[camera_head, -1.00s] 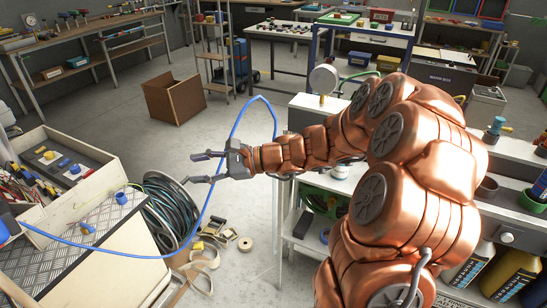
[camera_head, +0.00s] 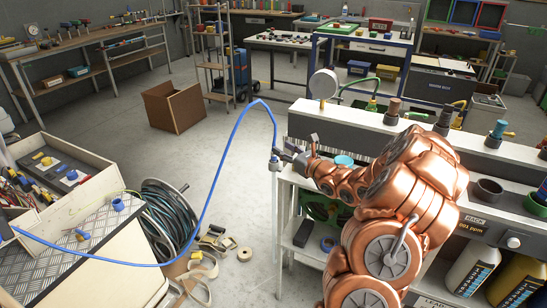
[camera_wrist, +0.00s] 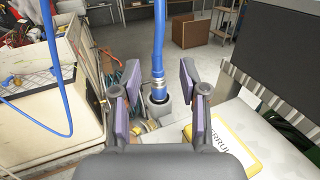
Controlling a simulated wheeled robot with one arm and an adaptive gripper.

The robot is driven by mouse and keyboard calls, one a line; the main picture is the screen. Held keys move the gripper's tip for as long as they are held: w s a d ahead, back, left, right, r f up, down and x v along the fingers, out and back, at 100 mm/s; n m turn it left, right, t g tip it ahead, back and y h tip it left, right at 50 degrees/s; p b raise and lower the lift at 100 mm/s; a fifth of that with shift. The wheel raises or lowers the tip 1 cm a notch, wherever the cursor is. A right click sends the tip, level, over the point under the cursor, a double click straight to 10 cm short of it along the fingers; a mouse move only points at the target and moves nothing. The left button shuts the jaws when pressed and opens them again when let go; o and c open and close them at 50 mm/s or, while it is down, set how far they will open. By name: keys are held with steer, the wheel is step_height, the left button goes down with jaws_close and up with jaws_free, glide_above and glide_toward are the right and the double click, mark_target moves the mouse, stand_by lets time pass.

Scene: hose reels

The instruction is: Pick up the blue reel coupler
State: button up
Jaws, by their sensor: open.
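The blue reel coupler (camera_wrist: 158,77) is at the end of a blue hose (camera_wrist: 159,30) that comes down from above. It stands upright, with a metal collar, in a dark grey round holder (camera_wrist: 159,110). In the head view the coupler (camera_head: 275,155) is small at the left end of the white bench, partly hidden by my gripper. My gripper (camera_wrist: 157,95) is open, with one purple-padded finger on each side of the coupler and a visible gap to both. In the head view my gripper (camera_head: 286,154) is beside the hose end.
The hose arches left over the floor to a worktop (camera_head: 100,265) with small blue fittings (camera_head: 118,204). A hose reel (camera_head: 170,215) stands beside it. A yellow-edged label plate (camera_wrist: 225,138) lies right of my fingers. A dark panel (camera_wrist: 275,55) rises at the right.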

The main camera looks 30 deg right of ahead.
mark_target(274, 143)
steer(key=shift+w+a+f+p, duration=0.1)
steer(key=shift+w+a+p, duration=0.15)
steer(key=shift+w, duration=0.6)
steer(key=shift+w+a+f+p, duration=0.15)
steer(key=shift+w+p, duration=0.15)
steer(key=shift+w, duration=0.5)
steer(key=shift+w+a+r+p, duration=0.1)
steer(key=shift+w+a+p, duration=0.15)
steer(key=shift+w, duration=0.6)
jaws_close()
